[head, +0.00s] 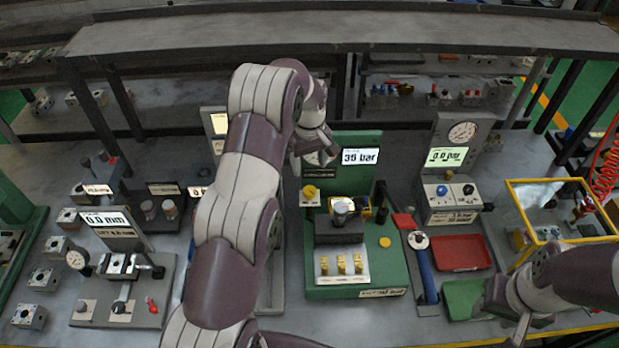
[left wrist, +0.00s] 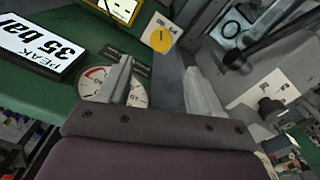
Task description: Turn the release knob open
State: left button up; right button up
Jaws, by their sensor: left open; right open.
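The yellow release knob (head: 309,191) sits on a pale plate at the left of the green test station (head: 384,273). In the left wrist view the yellow knob (left wrist: 163,40) lies just beyond the fingertips, with a dark mark across its face. My left gripper (head: 322,157) is behind and above the knob, beside the 35 bar display (head: 360,157).
A round gauge (left wrist: 112,86) shows behind one left finger. A clear-topped fitting (head: 343,208) and several yellow pieces (head: 342,264) are on the green station. A blue-handled tool (head: 425,270), a red tray (head: 460,253) and a green tray (head: 462,297) lie to its right.

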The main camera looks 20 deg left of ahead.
aim_at(310, 190)
pick_arm(q)
jog(key=f, duration=0.1)
jog(key=s+f+p, duration=0.1)
jog(key=f, duration=0.1)
jog(key=shift+s+d+f+p, duration=0.2)
jog(key=shift+d+p, duration=0.1)
jog(key=f, duration=0.1)
jog(key=w+f+p, duration=0.1)
jog(key=f, duration=0.3)
jog(key=shift+w+a, duration=0.25)
jog(key=shift+a, duration=0.1)
jog(key=shift+f, duration=0.4)
jog(key=shift+s+d, duration=0.2)
jog(key=shift+s, duration=0.2)
jog(key=shift+w+f, duration=0.1)
jog(key=shift+w, duration=0.05)
jog(key=c, duration=1.1)
pick_arm(e)
jog(key=r, duration=0.3)
jog(key=shift+s+r, duration=0.2)
jog(key=shift+r, duration=0.2)
